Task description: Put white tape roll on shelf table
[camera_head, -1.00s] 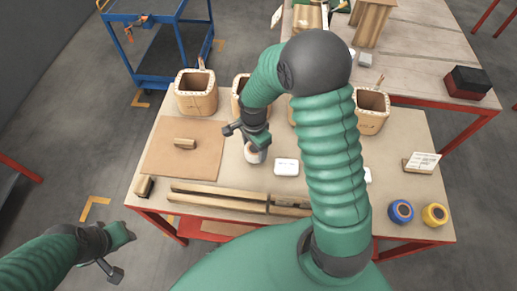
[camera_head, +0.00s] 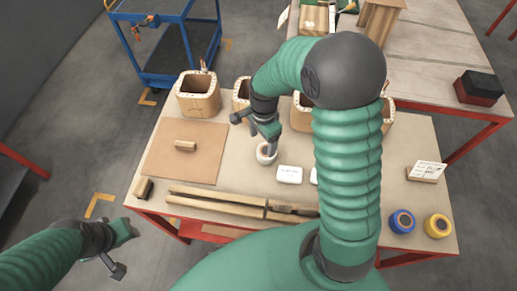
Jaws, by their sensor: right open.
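The white tape roll (camera_head: 266,153) stands on the near table (camera_head: 225,165), between a brown board and a white box. My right gripper (camera_head: 268,146) is open, pointing down right at the roll. A finger overlaps the roll's opening, but I cannot tell whether it touches it. My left gripper (camera_head: 122,252) hangs off the table's left front corner, away from the roll, and its jaw state is unclear. A second table (camera_head: 425,60) stands behind at the right, and a blue shelf cart (camera_head: 165,60) at the back left. I cannot tell which is the shelf table.
Coil boxes (camera_head: 198,95) line the near table's back. White boxes (camera_head: 289,174) lie right of the roll. Wooden strips (camera_head: 215,198) run along the front. A blue tape roll (camera_head: 402,221) and a yellow one (camera_head: 437,226) sit at the front right. My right arm hides part of the table.

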